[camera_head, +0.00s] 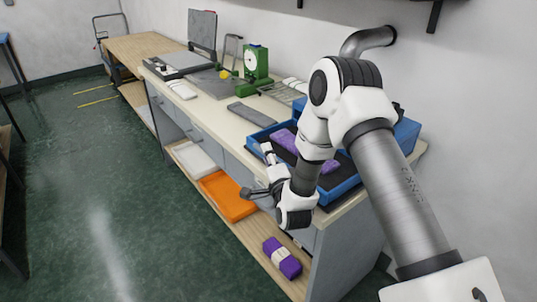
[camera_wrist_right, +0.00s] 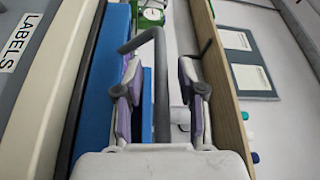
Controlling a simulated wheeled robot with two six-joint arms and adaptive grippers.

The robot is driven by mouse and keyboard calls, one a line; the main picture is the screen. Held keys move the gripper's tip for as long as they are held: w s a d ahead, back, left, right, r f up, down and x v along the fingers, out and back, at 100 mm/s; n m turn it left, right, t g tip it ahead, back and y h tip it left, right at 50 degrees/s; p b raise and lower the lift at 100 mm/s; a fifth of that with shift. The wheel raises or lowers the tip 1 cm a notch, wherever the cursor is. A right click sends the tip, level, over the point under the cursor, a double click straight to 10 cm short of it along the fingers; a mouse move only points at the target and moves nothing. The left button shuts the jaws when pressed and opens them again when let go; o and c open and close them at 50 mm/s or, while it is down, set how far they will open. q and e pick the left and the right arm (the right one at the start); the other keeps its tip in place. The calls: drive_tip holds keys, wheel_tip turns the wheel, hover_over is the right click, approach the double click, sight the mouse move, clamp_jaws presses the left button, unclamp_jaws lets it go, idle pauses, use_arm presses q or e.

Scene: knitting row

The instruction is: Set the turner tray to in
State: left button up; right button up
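No tray is marked as the turner tray. A blue tray (camera_head: 345,190) with a dark bed lies on the counter, with purple pieces (camera_head: 285,139) in it; my right arm hides part of it. An orange tray (camera_head: 227,196) sits on the lower shelf. My right gripper (camera_head: 264,172) is at the counter's front edge, beside the blue tray. In the right wrist view my right gripper (camera_wrist_right: 158,72) has its fingers apart. A dark bent bar (camera_wrist_right: 161,100) runs between them; I cannot tell whether they touch it. My left gripper is out of view.
A green dial scale (camera_head: 256,62) and a grey flat piece (camera_head: 252,114) are farther along the counter. A purple bundle (camera_head: 282,258) lies on the lower shelf. The green floor (camera_head: 110,190) at left is clear. A grey panel marked LABELS (camera_wrist_right: 20,45) shows in the wrist view.

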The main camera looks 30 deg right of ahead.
drive_tip(key=shift+w, duration=0.1)
clamp_jaws()
drive_tip(key=d, duration=0.7)
drive_tip(key=w+d, duration=0.1)
drive_tip(key=d, duration=1.2)
drive_tip(key=shift+w+d+b, duration=0.3)
drive_tip(key=shift+b, duration=0.1)
drive_tip(key=shift+d+r, duration=0.1)
drive_tip(key=shift+d, duration=0.1)
